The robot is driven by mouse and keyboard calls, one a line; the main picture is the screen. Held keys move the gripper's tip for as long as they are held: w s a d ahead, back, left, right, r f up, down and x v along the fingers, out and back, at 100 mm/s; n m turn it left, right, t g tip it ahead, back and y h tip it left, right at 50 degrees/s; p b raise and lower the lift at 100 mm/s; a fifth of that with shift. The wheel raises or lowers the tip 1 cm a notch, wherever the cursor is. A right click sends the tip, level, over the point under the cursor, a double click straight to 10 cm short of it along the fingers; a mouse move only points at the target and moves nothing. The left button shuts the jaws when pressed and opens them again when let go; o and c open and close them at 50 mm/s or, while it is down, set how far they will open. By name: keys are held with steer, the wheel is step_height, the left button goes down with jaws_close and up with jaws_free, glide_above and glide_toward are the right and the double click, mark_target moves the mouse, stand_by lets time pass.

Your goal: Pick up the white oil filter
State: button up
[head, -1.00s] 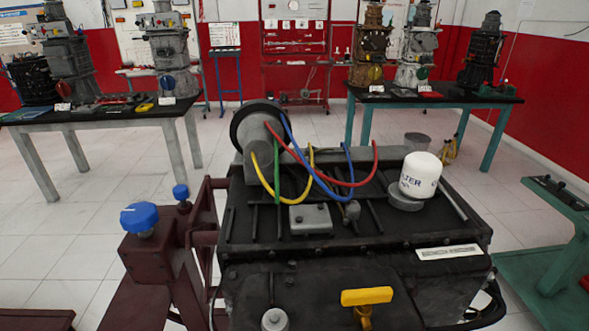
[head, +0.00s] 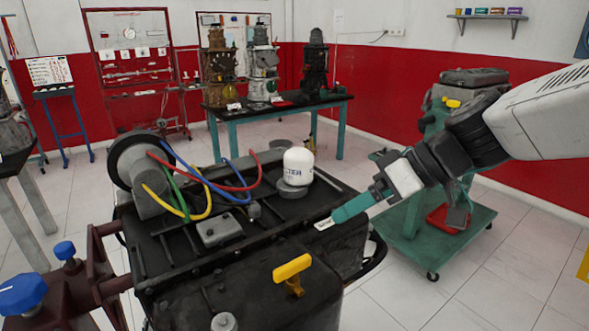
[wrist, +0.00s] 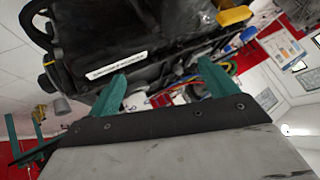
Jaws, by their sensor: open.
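The white oil filter (head: 298,166) stands upright on a grey round mount (head: 292,190) at the right part of the black engine's top. It has dark lettering on its side. My gripper (head: 342,213) has teal fingers and is in front and to the right of the filter, over the engine's right edge near the white label, apart from the filter. In the wrist view the two teal fingers (wrist: 166,76) are spread with nothing held between them. A pale patch between them there may be the filter, but it is mostly hidden.
Red, blue, yellow and green hoses (head: 205,185) arch over the engine top left of the filter. A yellow handle (head: 292,267) sticks up at the engine's front. A teal cart (head: 440,225) stands to the right. A table (head: 290,105) with engines is behind.

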mark_target(312, 166)
steer(key=w+a+n+t+y, duration=0.1)
steer(key=w, duration=0.3)
steer(key=w+a+n+t+y, duration=0.1)
steer(key=w, duration=0.4)
steer(key=w+a+t+y, duration=0.1)
steer(key=w, duration=0.4)
steer(key=shift+w+a+r+n+t, duration=0.1)
steer(key=shift+a+r+n+t, duration=0.1)
steer(key=shift+a+n+t, duration=0.15)
steer(key=shift+w+a+f, duration=0.4)
steer(key=shift+w+a, duration=0.4)
steer(key=x, duration=0.5)
steer(key=shift+w+a+r, duration=0.15)
steer(key=shift+w+a, duration=0.1)
steer(key=c, duration=1.2)
